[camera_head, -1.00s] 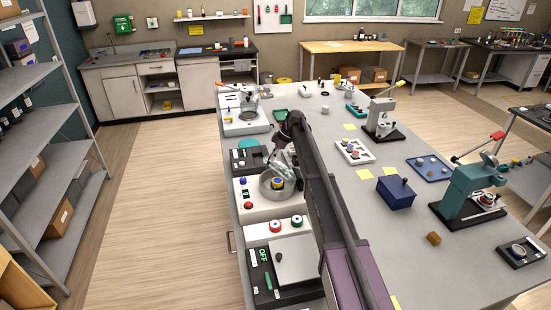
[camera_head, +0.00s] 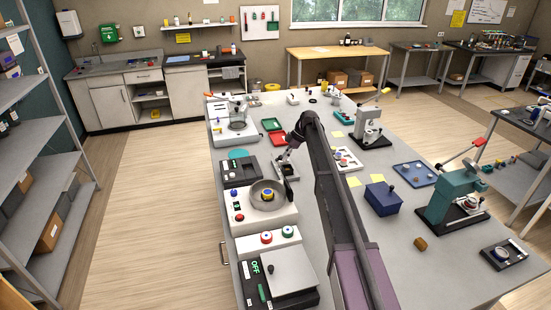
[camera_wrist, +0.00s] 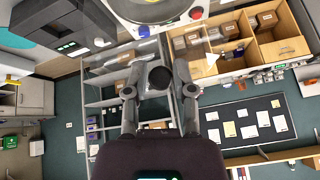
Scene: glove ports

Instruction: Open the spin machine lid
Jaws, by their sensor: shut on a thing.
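The spin machine (camera_head: 253,214) is a white box with a round grey bowl (camera_head: 284,197), standing near the left edge of the bench. A blue part with a yellow top (camera_head: 267,196) shows in the bowl, and nothing opaque covers it. Blue and red buttons are on the machine's left side. My gripper (camera_head: 285,157) is just behind and above the bowl. In the wrist view my gripper (camera_wrist: 160,88) is shut on a dark round knob (camera_wrist: 160,77), apparently the lid's. The lid itself is hard to make out. The machine's edge (camera_wrist: 187,13) shows at the top there.
A box with an OFF display and grey cover (camera_head: 290,271) stands in front of the machine. A dark device (camera_head: 240,172) stands behind it. A blue box (camera_head: 383,198) and a teal press (camera_head: 455,190) are to the right. The floor left of the bench is clear.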

